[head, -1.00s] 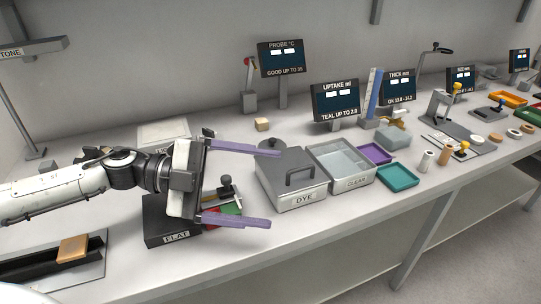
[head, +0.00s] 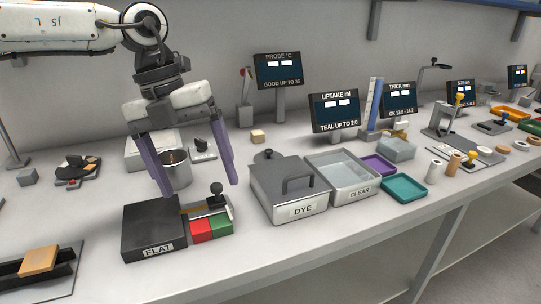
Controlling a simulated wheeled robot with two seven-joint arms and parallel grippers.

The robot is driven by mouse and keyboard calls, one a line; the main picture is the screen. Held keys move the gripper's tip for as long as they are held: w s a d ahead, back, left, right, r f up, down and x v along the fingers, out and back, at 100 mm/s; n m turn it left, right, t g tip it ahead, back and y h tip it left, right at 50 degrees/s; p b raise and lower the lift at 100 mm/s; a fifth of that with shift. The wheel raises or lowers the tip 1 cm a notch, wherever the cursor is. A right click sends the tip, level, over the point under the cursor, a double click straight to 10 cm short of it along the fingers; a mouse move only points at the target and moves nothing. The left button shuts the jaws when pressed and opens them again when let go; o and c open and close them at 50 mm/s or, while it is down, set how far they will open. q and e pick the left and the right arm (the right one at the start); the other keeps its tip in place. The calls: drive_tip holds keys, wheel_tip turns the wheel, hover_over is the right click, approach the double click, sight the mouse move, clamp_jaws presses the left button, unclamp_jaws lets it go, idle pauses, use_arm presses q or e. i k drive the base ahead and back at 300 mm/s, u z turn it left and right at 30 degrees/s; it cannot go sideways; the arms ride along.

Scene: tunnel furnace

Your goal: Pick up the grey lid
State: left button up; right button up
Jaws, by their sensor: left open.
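The grey lid (head: 275,183) lies flat on the metal box labelled DYE (head: 303,210), with a dark arched handle (head: 299,180) on its top. My left gripper (head: 201,189) hangs in from above, open and empty, with its two purple fingers pointing down. It is to the left of the lid and apart from it, over the area behind the black FLAT block. My right gripper is not in view.
The black FLAT block (head: 153,228) and a red and green block (head: 211,229) stand below my left gripper. A metal cup (head: 179,170) is behind the fingers. The CLEAR tray (head: 358,192) stands right of the DYE box. Display signs (head: 335,112) stand behind.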

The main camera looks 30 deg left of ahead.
sight(268, 154)
drive_tip(key=i, duration=0.9)
